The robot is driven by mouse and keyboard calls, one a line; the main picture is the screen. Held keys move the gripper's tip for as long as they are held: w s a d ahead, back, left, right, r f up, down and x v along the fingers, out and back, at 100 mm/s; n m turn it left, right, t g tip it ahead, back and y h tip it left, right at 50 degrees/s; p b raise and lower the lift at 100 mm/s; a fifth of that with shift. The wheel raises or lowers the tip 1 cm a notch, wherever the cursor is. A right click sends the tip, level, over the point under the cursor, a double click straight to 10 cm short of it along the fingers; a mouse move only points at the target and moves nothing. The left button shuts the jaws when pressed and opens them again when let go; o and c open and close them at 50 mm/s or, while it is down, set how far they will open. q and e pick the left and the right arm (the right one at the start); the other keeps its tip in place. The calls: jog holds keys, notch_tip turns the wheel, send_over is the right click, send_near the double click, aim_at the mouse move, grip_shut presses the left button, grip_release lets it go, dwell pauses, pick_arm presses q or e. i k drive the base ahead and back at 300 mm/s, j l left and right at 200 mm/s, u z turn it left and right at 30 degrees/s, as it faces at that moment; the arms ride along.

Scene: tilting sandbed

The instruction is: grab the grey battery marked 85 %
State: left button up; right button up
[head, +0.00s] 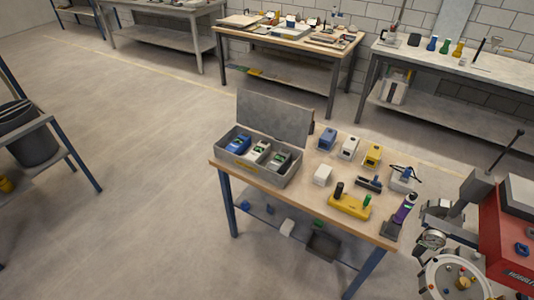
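An open grey case (287,181) stands at the left end of the near workbench, its lid (272,117) raised at the back. Inside sit a blue battery (238,145), a whitish battery (259,151) and a greyer battery (280,159), side by side, each with a small green patch. Any 85 % mark is too small to read, so I cannot tell which one bears it. Neither of my grippers is in the head view.
A red machine (505,235) stands at the right. Floor to the left is open.

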aim_at(281, 160)
jog(key=i+j, duration=0.15)
jog(key=i+j+z, duration=0.4)
jog(key=i, duration=0.15)
jog(key=i+j+z, duration=0.35)
jog(key=i+j, duration=0.1)
jog(key=j, duration=0.05)
